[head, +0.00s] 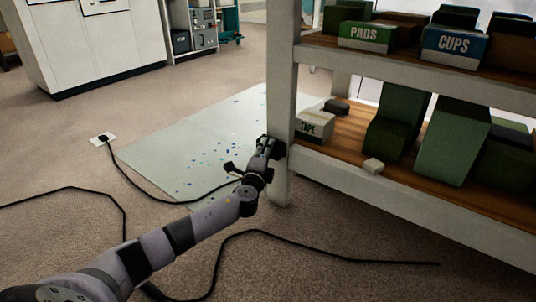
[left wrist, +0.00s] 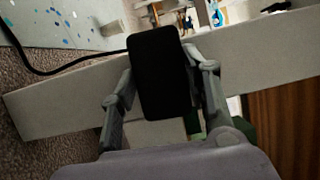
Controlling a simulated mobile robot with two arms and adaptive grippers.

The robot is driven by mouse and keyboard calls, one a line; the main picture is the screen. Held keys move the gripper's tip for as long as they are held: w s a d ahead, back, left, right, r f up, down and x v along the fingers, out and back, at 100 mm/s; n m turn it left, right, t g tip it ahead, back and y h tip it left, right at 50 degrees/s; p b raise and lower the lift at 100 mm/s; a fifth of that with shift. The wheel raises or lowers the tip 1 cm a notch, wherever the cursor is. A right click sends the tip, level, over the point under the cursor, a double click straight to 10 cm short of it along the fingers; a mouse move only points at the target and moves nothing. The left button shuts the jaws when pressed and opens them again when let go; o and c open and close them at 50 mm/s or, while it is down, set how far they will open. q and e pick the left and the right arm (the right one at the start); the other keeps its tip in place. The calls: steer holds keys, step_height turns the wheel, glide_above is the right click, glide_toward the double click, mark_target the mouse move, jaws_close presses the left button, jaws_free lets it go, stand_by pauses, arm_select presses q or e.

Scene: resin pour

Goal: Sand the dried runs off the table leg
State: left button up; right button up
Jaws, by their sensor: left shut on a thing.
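The table leg (head: 281,100) is a pale upright post at the corner of a shelved table. In the left wrist view the leg (left wrist: 62,103) runs slantwise behind my gripper. My left gripper (head: 268,149) is at the leg's lower part, on its left side. It is shut on a black block (left wrist: 160,75), which shows between the two fingers in the left wrist view. The block is at the leg's face; whether it touches cannot be told. It covers part of the leg. I cannot make out dried runs. My right gripper is not in view.
A pale sheet (head: 150,158) with blue spots lies on the carpet behind the leg. A black cable (head: 135,185) runs from a floor outlet (head: 103,139) towards my gripper.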

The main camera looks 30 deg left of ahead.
arm_select(q)
steer(key=s+p, duration=0.1)
steer(key=s, duration=0.3)
steer(key=shift+s+a, duration=0.1)
steer(key=shift+s, duration=0.1)
steer(key=shift+c, duration=0.2)
steer(key=shift+s+f+p, duration=0.1)
steer(key=shift+s+p, duration=0.2)
steer(key=shift+s, duration=0.4)
steer(key=shift+s+a+p, duration=0.15)
steer(key=shift+s+p, duration=0.15)
steer(key=shift+s, duration=1.2)
